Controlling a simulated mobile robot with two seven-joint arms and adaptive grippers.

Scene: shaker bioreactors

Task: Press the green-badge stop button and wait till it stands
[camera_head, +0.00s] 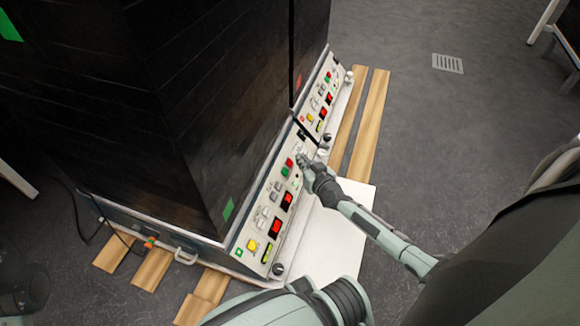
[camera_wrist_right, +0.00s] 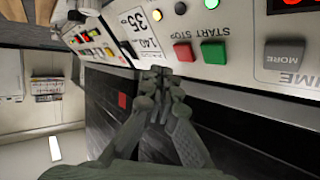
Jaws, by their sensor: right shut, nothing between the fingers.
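A dark shaker cabinet (camera_head: 190,130) carries a green badge (camera_head: 228,209) low on its wall. Its sloped control panel (camera_head: 248,234) runs along the base. A red stop button (camera_head: 289,162) sits beside a green start button (camera_head: 285,171) near the panel's far end. My right gripper (camera_head: 303,160) is shut and empty, close over that end of the panel. Contact cannot be told. My left gripper is not in view.
A second cabinet with a red badge (camera_head: 298,82) and similar panel (camera_head: 322,98) stands just beyond. Lit red displays (camera_head: 287,200) and a yellow button (camera_head: 252,245) are on the near panel. Wooden boards (camera_head: 369,120) and a white sheet (camera_head: 335,240) lie on the floor.

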